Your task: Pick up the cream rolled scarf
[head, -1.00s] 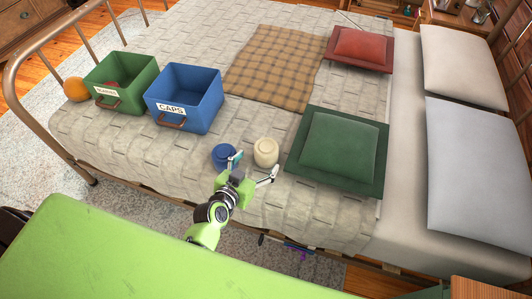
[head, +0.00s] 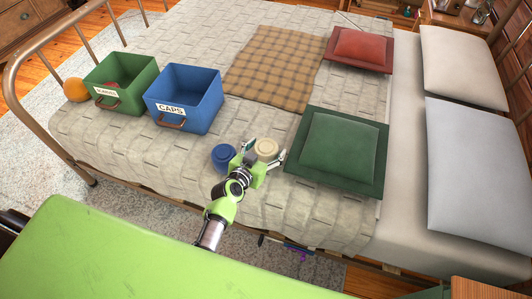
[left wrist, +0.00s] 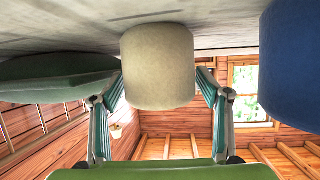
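The cream rolled scarf (head: 266,147) stands upright on the bed between a blue roll and the green cushion. It is large in the left wrist view (left wrist: 158,65). My left gripper (head: 265,153) is open, with one finger on each side of the cream scarf. In the left wrist view the fingers (left wrist: 155,92) flank the scarf; I cannot tell whether either touches it. My right gripper is not in view.
The blue roll (head: 223,157) stands close to the left finger. The green cushion (head: 340,148) lies just right. A blue CAPS bin (head: 198,108) and a green bin (head: 131,92) stand at left. A plaid cloth (head: 275,62) lies farther back.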

